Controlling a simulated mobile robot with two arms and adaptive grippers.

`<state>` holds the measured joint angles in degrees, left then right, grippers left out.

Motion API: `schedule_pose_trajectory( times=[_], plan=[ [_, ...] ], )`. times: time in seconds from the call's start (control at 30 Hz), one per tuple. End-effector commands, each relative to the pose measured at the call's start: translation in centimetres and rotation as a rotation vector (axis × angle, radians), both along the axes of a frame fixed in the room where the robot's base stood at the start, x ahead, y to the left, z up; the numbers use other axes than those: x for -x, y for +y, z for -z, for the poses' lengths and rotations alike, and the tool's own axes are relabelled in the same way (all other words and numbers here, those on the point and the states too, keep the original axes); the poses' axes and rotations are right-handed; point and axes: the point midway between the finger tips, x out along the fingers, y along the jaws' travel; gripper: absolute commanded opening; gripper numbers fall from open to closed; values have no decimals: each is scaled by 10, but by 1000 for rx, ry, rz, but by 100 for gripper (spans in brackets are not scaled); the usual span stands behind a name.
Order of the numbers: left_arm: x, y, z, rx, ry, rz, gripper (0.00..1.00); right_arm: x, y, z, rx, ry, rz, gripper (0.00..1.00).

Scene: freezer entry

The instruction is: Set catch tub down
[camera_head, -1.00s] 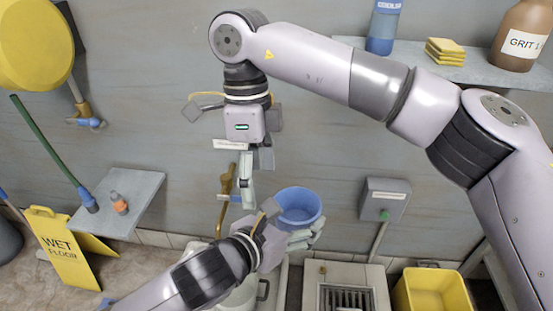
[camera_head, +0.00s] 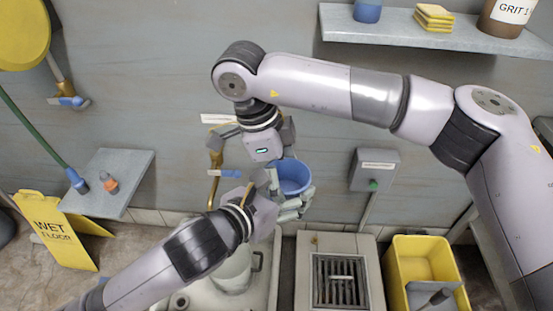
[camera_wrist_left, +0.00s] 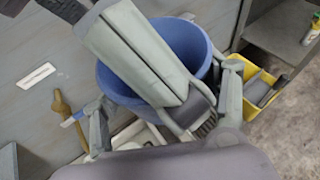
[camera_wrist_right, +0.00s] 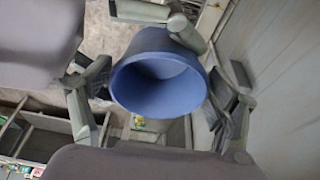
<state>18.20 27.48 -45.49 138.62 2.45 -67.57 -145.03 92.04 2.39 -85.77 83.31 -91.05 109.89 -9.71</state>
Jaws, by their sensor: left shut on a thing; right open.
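The blue tub (camera_head: 294,177) is in the air in front of the wall, above the back of the pale basin (camera_head: 262,284). My left gripper (camera_head: 288,206) is shut on the tub, with grey fingers at its lower side. In the right wrist view the tub's round opening (camera_wrist_right: 160,82) faces the camera and looks empty. Whether the right fingers touch it is unclear.
A brass tap (camera_head: 215,160) is on the wall left of the tub. Right of the basin are a grated drain unit (camera_head: 305,275), a yellow bin (camera_head: 398,262) and a wall box (camera_head: 372,169) with a green button. A wet-floor sign (camera_head: 58,232) stands at left.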

Motion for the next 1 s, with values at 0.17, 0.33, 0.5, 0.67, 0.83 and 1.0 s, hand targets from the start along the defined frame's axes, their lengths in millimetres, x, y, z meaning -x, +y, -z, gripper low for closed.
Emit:
schedule_pose_trajectory(
  times=[0.17,0.33,0.5,0.67,0.83,1.0],
  plan=[
    [0,0,0,0,0,0,49,0,-2,8,-1,-1,0,82],
    [0,0,0,0,0,0,49,0,-2,8,-1,-1,0,82],
    [0,0,0,0,0,0,49,0,-2,8,-1,0,0,75],
    [0,0,0,0,0,0,49,0,-2,8,-1,0,0,64],
    [0,0,0,0,-1,-1,49,0,-2,8,-1,0,-1,53],
    [0,0,0,0,-1,-1,70,0,-2,8,-1,1,-1,43]
  ],
)
